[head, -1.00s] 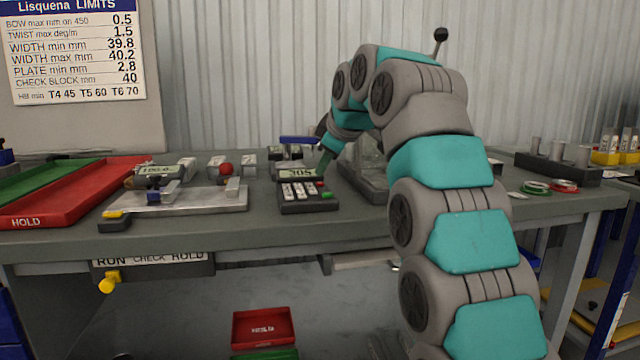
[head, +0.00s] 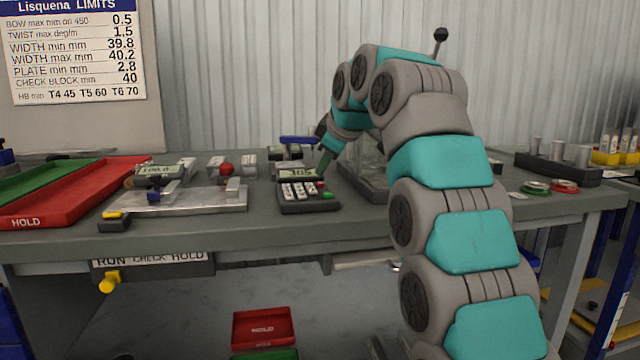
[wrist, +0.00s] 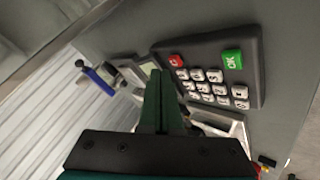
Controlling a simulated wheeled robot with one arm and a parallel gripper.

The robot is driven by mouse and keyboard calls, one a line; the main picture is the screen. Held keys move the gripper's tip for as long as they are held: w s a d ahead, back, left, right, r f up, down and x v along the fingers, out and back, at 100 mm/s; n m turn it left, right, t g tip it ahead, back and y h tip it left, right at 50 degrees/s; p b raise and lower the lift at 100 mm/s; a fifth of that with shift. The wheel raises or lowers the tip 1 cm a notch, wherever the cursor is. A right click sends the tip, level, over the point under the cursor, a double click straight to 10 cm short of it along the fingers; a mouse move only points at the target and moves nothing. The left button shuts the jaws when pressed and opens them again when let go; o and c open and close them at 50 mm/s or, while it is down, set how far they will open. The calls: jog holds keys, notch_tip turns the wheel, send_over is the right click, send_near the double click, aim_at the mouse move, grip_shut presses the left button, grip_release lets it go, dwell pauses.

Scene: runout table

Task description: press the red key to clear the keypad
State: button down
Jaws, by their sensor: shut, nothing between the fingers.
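The dark keypad (head: 308,203) sits on the bench in front of my gripper, its display (head: 297,174) showing what looks like 305. Its red key (head: 320,184) is at the upper right of the keys, above the green key (head: 327,195). My gripper (head: 323,172) is shut and empty, pointing down just behind the red key. In the wrist view the red key (wrist: 176,60) shows beside the shut fingertips (wrist: 155,74), with the green OK key (wrist: 232,59) farther right. The fingers partly cover the display there. I cannot tell whether they touch the keypad.
A metal fixture plate (head: 185,200) with a gauge stands left of the keypad. A red tray (head: 80,195) lies farther left. A blue-handled device (head: 297,140) is behind the keypad. Bare bench lies in front of the keypad.

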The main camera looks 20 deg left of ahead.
jog(key=shift+f, duration=0.15)
jog(key=shift+f+b, duration=0.3)
jog(key=shift+b, duration=0.05)
jog(key=shift+f+b, duration=0.35)
jog(key=shift+f, duration=0.05)
dwell(0.6)
dwell(0.3)
jog(key=shift+r+p, duration=0.9)
